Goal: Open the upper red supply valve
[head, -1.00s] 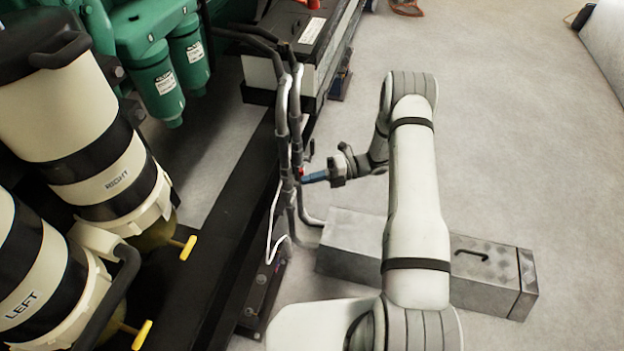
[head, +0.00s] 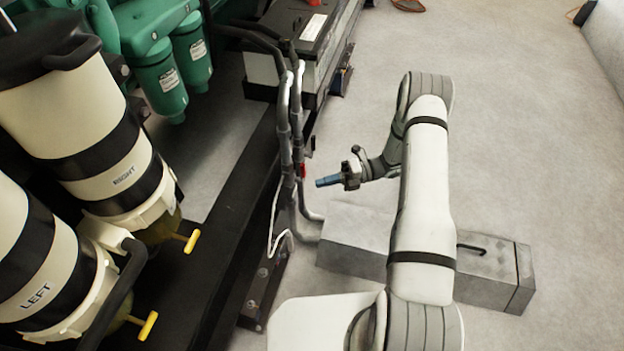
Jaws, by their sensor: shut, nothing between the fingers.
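Grey vertical pipes (head: 284,125) rise beside the dark skid rail. A small red valve handle (head: 302,170) sits on the right-hand pipe. A smaller dark and reddish part (head: 312,143) sticks out just above it. At this size I cannot tell which of the two is the upper supply valve, or how far either is turned. My gripper (head: 319,183), with blue fingertips, is shut and empty. It points left toward the pipes, a short gap to the right of the red handle and slightly lower in the picture.
A grey metal box (head: 350,235) with a dark handle lies on the floor beneath my arm. A battery (head: 300,40) stands behind the pipes. Two cream and black canisters (head: 75,110) with yellow T-handles (head: 191,242) are at left.

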